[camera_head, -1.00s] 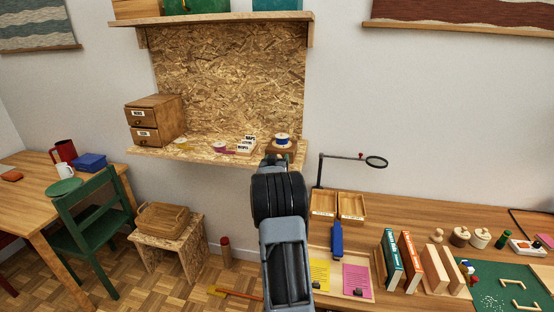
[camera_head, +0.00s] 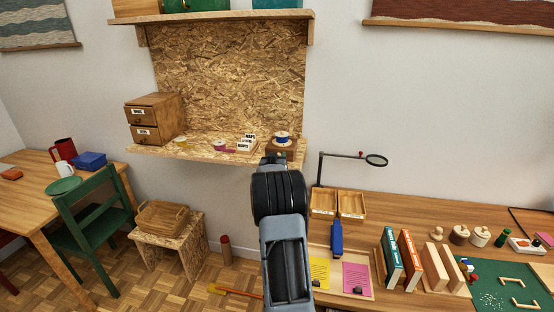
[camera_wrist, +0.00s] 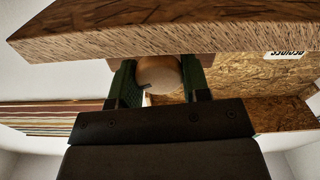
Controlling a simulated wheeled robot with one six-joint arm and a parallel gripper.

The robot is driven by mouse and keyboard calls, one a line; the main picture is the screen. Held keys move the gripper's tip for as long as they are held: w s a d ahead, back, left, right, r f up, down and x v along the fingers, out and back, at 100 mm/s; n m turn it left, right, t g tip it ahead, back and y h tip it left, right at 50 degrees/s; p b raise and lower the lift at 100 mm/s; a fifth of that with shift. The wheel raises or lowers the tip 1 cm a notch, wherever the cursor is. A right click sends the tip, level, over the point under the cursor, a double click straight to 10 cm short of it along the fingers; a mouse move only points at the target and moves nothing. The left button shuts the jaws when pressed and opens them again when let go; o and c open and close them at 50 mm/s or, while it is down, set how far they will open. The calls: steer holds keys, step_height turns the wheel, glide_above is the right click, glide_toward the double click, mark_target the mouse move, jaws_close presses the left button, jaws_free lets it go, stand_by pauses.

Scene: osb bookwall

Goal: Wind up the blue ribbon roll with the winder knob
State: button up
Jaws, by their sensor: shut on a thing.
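The blue ribbon roll (camera_head: 282,139) sits on a wooden winder block (camera_head: 291,151) at the right end of the chipboard wall shelf. My gripper (camera_head: 274,158) is at the front of the winder; my arm hides part of it in the head view. In the wrist view, the two green-padded fingers of my gripper (camera_wrist: 160,82) are closed on a round wooden knob (camera_wrist: 158,72), one on each side. A small dark mark shows on the knob. The ribbon roll itself is not visible in the wrist view.
A magnifier lamp (camera_head: 376,160) stands to the right, above the workbench with two wooden trays (camera_head: 323,203).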

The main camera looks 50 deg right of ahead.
steer(key=m+b, duration=0.1)
steer(key=b, duration=0.2)
steer(key=shift+f+m, duration=0.3)
steer(key=shift+f, duration=0.1)
steer(key=shift+s+r+m+b, duration=0.1)
steer(key=shift+m+b, duration=0.9)
steer(key=shift+b, duration=0.15)
steer(key=shift+r+m, duration=0.3)
steer(key=shift+m, duration=0.2)
steer(key=o, duration=0.9)
steer(key=shift+o, duration=0.2)
steer(key=b+v, duration=0.2)
steer(key=v, duration=1.1)
steer(key=shift+s+a, duration=0.25)
steer(key=shift+a, duration=0.1)
